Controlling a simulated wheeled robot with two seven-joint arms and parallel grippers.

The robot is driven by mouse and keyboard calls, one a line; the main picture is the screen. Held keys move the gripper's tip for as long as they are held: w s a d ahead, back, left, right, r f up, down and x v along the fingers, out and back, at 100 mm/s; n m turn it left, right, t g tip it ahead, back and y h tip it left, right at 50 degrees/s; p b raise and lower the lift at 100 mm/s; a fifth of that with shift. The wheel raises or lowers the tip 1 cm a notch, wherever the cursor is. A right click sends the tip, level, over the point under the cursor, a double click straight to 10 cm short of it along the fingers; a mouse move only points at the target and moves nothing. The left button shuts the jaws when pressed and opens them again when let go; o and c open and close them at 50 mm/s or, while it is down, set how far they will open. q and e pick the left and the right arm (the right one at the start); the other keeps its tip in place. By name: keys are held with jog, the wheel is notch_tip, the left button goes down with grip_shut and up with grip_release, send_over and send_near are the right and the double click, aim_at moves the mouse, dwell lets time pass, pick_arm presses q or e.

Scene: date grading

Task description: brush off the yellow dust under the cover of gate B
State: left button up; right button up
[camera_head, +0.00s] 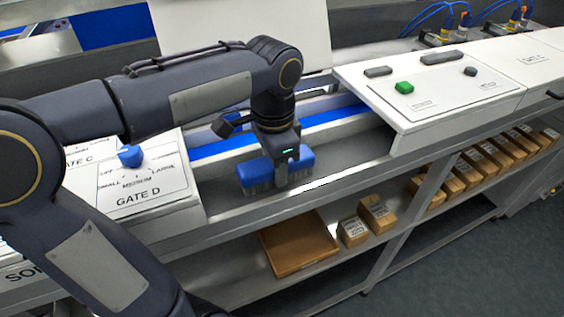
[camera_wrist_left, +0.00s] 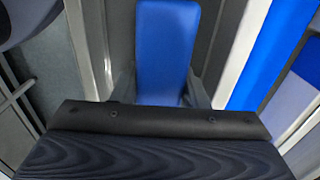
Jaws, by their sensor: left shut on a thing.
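The brush is over the metal channel at the front of the line, in front of the blue belt; I cannot tell whether the bristles touch the metal. In the left wrist view the blue block (camera_wrist_left: 165,50) lies between the fingers (camera_wrist_left: 160,92). A white cover (camera_head: 240,28) stands raised behind the arm; no gate letter shows on it. I see no yellow dust; the arm and brush hide part of the opening. My right gripper is not in view.
A white panel marked GATE D (camera_head: 150,196) with a blue knob (camera_head: 130,156) is at left. A white panel (camera_head: 440,108) with a green button (camera_head: 404,87) is at right. Cardboard boxes (camera_head: 377,213) and a brown tray (camera_head: 300,243) sit on the lower shelf.

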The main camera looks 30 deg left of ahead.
aim_at(266, 163)
pick_arm(q)
jog(key=shift+s+a, duration=0.6)
jog(key=shift+s, duration=0.15)
notch_tip(266, 163, up, 3)
jog(key=shift+r+p, duration=0.1)
jog(key=shift+p, duration=1.15)
notch_tip(266, 163, up, 9)
